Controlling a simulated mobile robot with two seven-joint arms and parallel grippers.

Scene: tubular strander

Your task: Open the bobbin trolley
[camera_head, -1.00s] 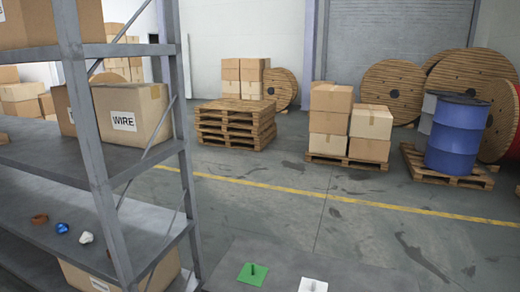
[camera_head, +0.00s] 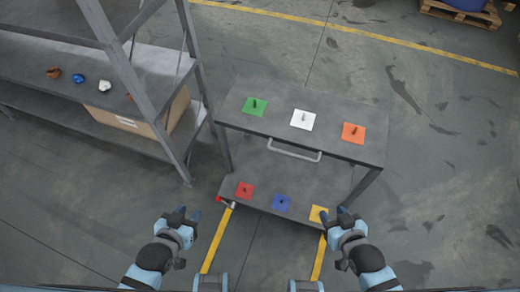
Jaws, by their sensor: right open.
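The bobbin trolley (camera_head: 337,152) is a grey two-level cart in front of me. A metal bar handle (camera_head: 294,151) runs along the front edge of its top. A small red-ended part (camera_head: 226,203) sits at its lower front left corner. My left gripper (camera_head: 188,212) is open and empty, left of and in front of the trolley's lower shelf. My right gripper (camera_head: 332,214) is open and empty near the lower shelf's front right corner. Neither gripper is at the handle.
The trolley top bears green (camera_head: 255,106), white (camera_head: 302,120) and orange (camera_head: 353,133) pegged plates; red, blue and yellow ones lie below. A grey rack (camera_head: 60,87) with small coloured parts stands close at left. Floor at right is clear.

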